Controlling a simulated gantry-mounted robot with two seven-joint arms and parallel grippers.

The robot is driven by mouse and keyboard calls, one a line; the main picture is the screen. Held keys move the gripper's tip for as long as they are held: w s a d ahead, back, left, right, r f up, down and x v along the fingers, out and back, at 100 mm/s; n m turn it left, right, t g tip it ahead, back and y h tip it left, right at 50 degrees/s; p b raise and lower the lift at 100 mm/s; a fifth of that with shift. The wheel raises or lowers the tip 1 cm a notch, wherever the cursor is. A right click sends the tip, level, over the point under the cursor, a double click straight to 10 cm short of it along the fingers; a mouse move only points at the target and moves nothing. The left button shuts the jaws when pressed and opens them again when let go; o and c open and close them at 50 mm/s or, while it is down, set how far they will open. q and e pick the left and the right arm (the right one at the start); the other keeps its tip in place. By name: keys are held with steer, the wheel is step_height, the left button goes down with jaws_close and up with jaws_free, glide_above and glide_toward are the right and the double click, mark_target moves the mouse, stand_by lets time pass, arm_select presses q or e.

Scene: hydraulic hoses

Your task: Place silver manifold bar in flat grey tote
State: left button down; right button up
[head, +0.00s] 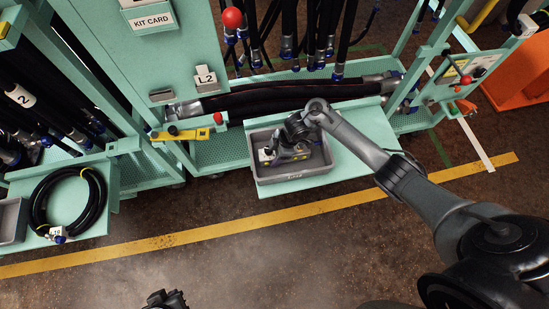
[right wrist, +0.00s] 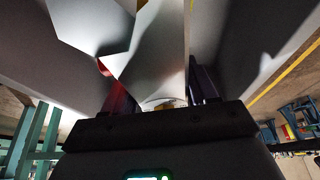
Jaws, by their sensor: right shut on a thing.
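The flat grey tote (head: 318,174) sits on a mint-green shelf at the middle of the head view. My right gripper (head: 283,153) reaches down inside it, shut on the silver manifold bar (head: 292,155). The bar shows only in part in the head view, low within the tote walls. In the right wrist view a large pale metal body (right wrist: 160,50) lies between the fingers, overexposed. I cannot tell whether the bar touches the tote floor. A dark part of my left arm's end (head: 165,299) shows at the bottom edge; its fingers cannot be made out.
Thick black hoses (head: 300,92) lie on the rack behind the tote. A coiled hose (head: 68,200) lies on the left shelf. An orange object (head: 515,80) stands at right. The floor in front is clear.

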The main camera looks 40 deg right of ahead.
steer(key=shift+f+b, duration=0.5)
steer(key=shift+f, duration=0.9)
steer(key=shift+f, duration=0.1)
steer(key=o, duration=1.4)
